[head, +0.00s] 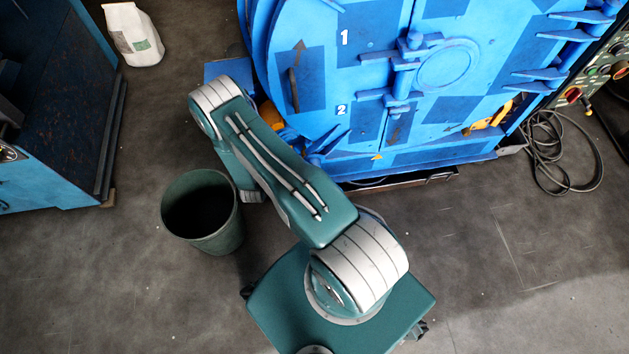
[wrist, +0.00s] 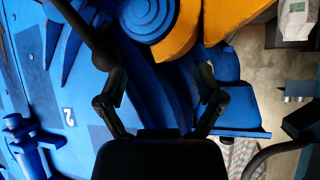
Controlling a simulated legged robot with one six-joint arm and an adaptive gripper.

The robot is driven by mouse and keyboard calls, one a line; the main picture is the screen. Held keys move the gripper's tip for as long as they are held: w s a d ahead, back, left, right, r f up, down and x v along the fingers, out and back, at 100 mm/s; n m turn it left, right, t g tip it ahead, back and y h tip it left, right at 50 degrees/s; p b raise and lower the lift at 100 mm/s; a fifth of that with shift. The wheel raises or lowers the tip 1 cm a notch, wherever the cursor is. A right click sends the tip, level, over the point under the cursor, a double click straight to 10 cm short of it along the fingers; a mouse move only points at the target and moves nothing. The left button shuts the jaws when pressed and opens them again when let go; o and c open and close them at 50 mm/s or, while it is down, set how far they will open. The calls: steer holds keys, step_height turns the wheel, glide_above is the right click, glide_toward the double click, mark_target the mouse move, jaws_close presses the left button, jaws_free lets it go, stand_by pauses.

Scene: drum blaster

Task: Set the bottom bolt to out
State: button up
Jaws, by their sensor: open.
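The blue blaster door (head: 345,85) fills the upper right of the head view, with labels "1" and "2". I cannot tell for sure which part is the bottom bolt. Its state, in or out, is not clear. A blue latch-like fitting (head: 400,92) lies right of the "2"; a similar fitting (wrist: 25,140) shows at the left of the wrist view. My gripper (wrist: 162,72) is open and empty, its two fingers apart in front of blue machine parts. A dark rod (wrist: 80,28) crosses near its left finger. In the head view my arm hides the gripper.
A stepped round blue part (wrist: 148,15) and orange parts (wrist: 230,15) lie beyond the fingers. A dark bin (head: 203,213) stands left of my arm. A white bag (head: 132,35) is at the upper left. Loose cables (head: 565,160) lie at the right. Lower-left floor is clear.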

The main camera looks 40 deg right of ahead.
mark_target(315, 161)
steer(key=s+d+f+h, duration=0.2)
steer(key=s+f, duration=0.3)
steer(key=s, duration=0.3)
steer(key=s+d+f+h, duration=0.2)
steer(key=s+f, duration=0.4)
steer(key=s, duration=0.2)
steer(key=x, duration=1)
steer(key=shift+w+d+f, duration=0.15)
steer(key=shift+w+d, duration=0.05)
steer(key=shift+w, duration=0.1)
jaws_close()
